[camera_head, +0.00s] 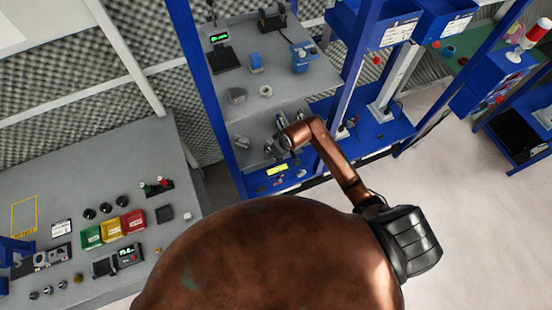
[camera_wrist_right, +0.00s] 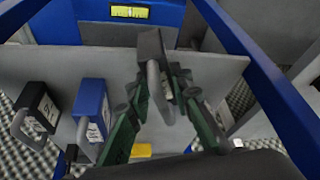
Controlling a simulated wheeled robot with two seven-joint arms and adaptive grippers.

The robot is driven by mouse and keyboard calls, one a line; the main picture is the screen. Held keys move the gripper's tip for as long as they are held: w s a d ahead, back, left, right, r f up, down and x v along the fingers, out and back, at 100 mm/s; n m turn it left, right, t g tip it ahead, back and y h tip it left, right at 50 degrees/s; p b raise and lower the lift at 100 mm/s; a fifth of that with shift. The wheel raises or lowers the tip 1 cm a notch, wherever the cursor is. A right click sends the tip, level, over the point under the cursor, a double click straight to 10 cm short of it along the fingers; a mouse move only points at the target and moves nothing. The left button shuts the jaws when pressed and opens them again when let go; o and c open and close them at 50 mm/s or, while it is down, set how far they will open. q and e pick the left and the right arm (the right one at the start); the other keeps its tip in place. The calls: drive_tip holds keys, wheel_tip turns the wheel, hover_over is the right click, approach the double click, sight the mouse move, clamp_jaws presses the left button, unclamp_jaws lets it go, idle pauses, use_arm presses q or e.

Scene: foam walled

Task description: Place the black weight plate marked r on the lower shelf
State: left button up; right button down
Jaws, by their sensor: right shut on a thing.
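My right gripper (camera_wrist_right: 166,84) is shut on a dark plate-like piece (camera_wrist_right: 152,48) with a grey loop handle; I take it for the black weight plate, though no mark on it is readable. In the head view my right gripper (camera_head: 280,147) reaches into the blue-framed rack, at the level of the lower grey shelf (camera_head: 262,128). The held plate cannot be made out clearly there. The wrist view shows a grey shelf board (camera_wrist_right: 215,66) behind the plate; whether the two touch I cannot tell. My left gripper is not in view.
A black handled block (camera_wrist_right: 36,108) and a blue handled block (camera_wrist_right: 91,112) stand left of my gripper in the wrist view. The rack's blue posts (camera_head: 213,90) flank the shelves. The upper shelf (camera_head: 285,85) holds several small items, including a blue container (camera_head: 301,58).

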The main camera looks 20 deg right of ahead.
sight(268, 143)
drive_tip(key=w, duration=0.1)
drive_tip(key=w+a, duration=0.2)
drive_tip(key=w, duration=0.1)
drive_tip(key=shift+a+r, duration=0.1)
drive_tip(key=shift+r, duration=0.05)
drive_tip(key=w, duration=0.1)
drive_tip(key=w+a, duration=0.1)
drive_tip(key=w, duration=0.1)
drive_tip(key=shift+w+a+p, duration=0.2)
drive_tip(key=shift+p, duration=0.2)
drive_tip(key=shift+w+a, duration=0.1)
drive_tip(key=shift+w, duration=0.05)
drive_tip(key=shift+f+p, duration=0.25)
drive_tip(key=shift+p, duration=0.05)
drive_tip(key=c, duration=2.2)
unclamp_jaws()
drive_tip(key=shift+f, duration=0.2)
drive_tip(key=o, duration=0.4)
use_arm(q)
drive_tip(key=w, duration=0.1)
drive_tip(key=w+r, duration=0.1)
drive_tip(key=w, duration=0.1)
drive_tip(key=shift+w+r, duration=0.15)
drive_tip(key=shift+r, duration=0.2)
use_arm(e)
drive_tip(key=shift+o, duration=0.3)
